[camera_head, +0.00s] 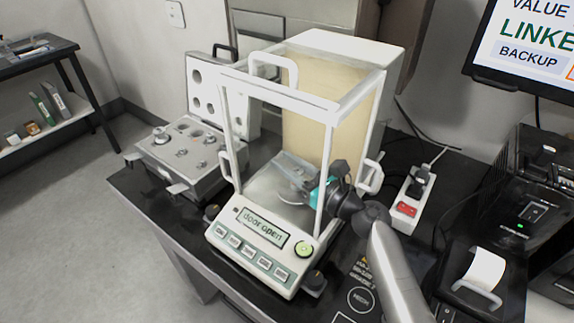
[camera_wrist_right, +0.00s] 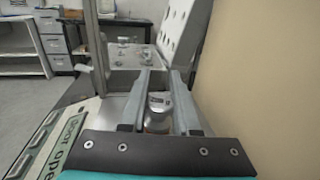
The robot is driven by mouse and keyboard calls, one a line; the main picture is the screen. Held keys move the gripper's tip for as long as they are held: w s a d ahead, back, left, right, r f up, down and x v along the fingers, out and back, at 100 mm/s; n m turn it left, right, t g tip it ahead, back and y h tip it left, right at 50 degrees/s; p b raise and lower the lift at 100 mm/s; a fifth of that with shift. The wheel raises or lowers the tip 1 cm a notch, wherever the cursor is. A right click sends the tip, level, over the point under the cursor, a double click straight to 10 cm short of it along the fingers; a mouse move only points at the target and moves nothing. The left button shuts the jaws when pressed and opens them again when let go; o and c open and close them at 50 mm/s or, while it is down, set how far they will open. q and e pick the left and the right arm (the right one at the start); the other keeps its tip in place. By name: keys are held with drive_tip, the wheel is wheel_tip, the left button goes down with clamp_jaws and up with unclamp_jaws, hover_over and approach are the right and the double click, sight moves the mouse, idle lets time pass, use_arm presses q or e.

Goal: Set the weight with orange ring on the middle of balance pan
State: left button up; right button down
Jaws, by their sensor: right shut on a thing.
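The balance (camera_head: 250,240) stands on the dark table, with a glass-walled chamber and a display reading "door open". My right arm reaches in through its right side, and my right gripper (camera_head: 293,166) is inside the chamber, low over the pan area. In the right wrist view the right gripper (camera_wrist_right: 160,80) is shut on a metal weight (camera_wrist_right: 158,101), whose lower part shows a dull orange-brown band. The pan is largely hidden by the gripper and glare, so I cannot tell whether the weight touches it. My left gripper is not in view.
An open grey weight case (camera_head: 158,172) with several metal weights stands left of the balance. A power strip (camera_head: 408,200) and a printer (camera_head: 482,275) stand to the right. The chamber's frame posts and side handle (camera_head: 370,178) are close to my right arm.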

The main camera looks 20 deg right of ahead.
drive_tip(key=c, duration=1.1)
unclamp_jaws()
drive_tip(key=shift+f, duration=0.1)
drive_tip(key=o, duration=0.5)
drive_tip(key=shift+c, duration=0.2)
drive_tip(key=shift+r, duration=0.25)
drive_tip(key=v, duration=1)
drive_tip(key=shift+s+d+f, duration=0.2)
drive_tip(key=shift+s, duration=0.15)
drive_tip(key=shift+s+d+r, duration=0.1)
drive_tip(key=shift+s+d, duration=0.2)
drive_tip(key=shift+s, duration=0.25)
